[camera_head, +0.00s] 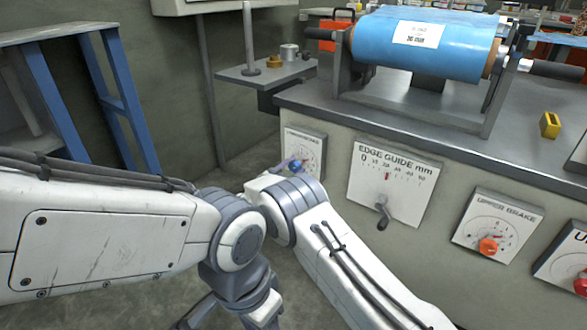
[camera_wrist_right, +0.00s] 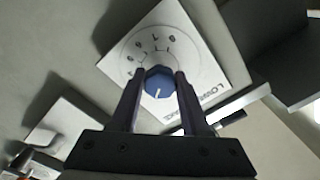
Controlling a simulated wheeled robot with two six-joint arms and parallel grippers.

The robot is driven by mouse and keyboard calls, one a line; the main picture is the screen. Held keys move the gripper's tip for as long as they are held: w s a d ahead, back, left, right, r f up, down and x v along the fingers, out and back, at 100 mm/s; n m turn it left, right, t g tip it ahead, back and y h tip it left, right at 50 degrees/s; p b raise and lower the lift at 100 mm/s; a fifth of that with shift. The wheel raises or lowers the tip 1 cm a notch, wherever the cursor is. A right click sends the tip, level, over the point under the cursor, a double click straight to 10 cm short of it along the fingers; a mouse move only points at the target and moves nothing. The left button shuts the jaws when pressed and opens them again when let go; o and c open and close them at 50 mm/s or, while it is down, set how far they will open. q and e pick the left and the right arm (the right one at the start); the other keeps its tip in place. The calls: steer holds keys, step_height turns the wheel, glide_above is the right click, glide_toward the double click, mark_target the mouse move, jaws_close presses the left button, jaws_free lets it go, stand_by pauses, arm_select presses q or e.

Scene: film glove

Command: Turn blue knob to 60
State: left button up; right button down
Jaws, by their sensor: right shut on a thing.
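The blue knob (camera_wrist_right: 159,83) sits on a white dial plate (camera_wrist_right: 185,40) with a ring of numbers and ticks. A white pointer line on the knob points down and slightly left in the right wrist view. The digits are too small to read surely. In the head view the knob (camera_head: 297,167) is small, on the leftmost plate of the cabinet front. My right gripper (camera_wrist_right: 160,78) has its two dark fingers on either side of the knob and is shut on it. My left arm comes in from the left; its gripper does not show.
The edge guide plate (camera_head: 410,190) has a scale and a dark crank. To its right are the upper brake plate (camera_head: 508,216) with an orange knob (camera_head: 488,246) and a red knob (camera_head: 581,286). A blue film roll (camera_head: 440,45) lies on the bench above. A blue frame stands at left.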

steer(key=shift+f, duration=0.1)
steer(key=shift+a, duration=0.1)
stand_by(0.4)
steer(key=shift+c, duration=1.9)
jaws_free()
steer(key=shift+s, duration=0.1)
